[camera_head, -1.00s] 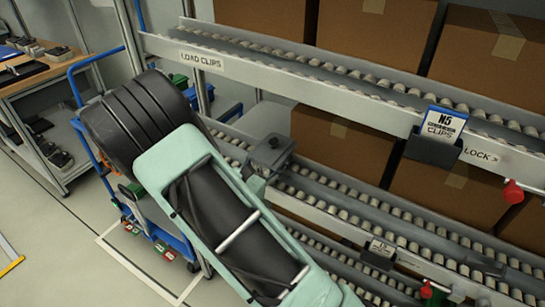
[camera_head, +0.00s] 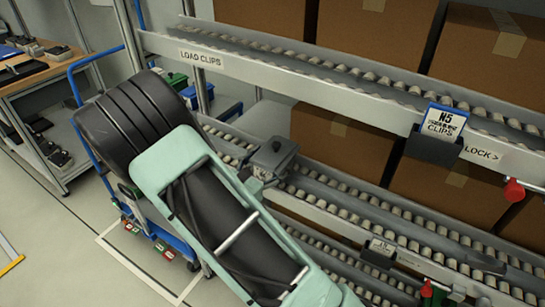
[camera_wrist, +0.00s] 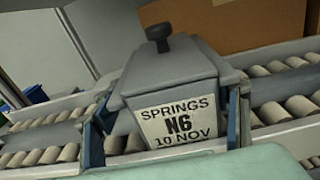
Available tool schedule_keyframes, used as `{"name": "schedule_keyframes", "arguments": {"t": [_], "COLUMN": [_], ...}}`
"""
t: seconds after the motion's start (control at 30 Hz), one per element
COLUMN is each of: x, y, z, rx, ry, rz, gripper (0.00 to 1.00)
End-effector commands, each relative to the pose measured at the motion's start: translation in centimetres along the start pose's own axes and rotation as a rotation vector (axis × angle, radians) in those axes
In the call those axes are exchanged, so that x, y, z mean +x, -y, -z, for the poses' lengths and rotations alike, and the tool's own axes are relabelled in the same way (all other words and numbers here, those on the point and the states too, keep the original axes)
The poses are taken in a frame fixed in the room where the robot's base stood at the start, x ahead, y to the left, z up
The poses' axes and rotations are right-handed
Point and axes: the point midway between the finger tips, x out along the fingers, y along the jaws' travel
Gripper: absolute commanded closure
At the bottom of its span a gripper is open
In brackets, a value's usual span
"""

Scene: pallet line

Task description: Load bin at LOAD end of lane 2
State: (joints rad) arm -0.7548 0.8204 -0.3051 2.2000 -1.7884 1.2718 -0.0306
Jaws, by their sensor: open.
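A small grey lidded bin (camera_head: 272,158) with a dark knob is at the left part of the middle roller lane (camera_head: 340,210). In the wrist view the bin (camera_wrist: 172,95) carries a label (camera_wrist: 178,122) reading SPRINGS N6 10 NOV. My gripper (camera_wrist: 165,128) is open, with one finger on each side of the bin, close to its sides. Whether the fingers touch it is unclear. The bin's underside is hidden, so I cannot tell whether it rests fully on the rollers. In the head view my arm hides most of the gripper.
The upper roller lane (camera_head: 360,82) has a LOAD CLIPS sign (camera_head: 201,59) and an N5 CLIPS card (camera_head: 443,121). Brown cartons (camera_head: 345,140) stand behind the lanes. A blue cart (camera_head: 160,235) stands behind my arm. A workbench (camera_head: 40,75) is at the far left.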

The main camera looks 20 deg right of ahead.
Motion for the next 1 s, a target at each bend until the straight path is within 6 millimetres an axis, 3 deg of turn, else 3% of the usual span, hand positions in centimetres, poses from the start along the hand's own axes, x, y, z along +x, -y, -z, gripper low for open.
{"name": "schedule_keyframes", "arguments": {"t": [0.3,0.5,0.7,1.0], "x": [-6.8,-9.8,-10.8,-10.8], "y": [-0.1,-0.1,0.0,0.0], "z": [0.0,-0.1,-0.1,-0.1], "rx": [0.0,0.002,0.001,0.001], "ry": [-0.001,0.001,0.001,0.002], "rz": [-0.006,-0.003,-0.001,-0.001], "gripper": [0.32,0.32,0.32,0.32]}}
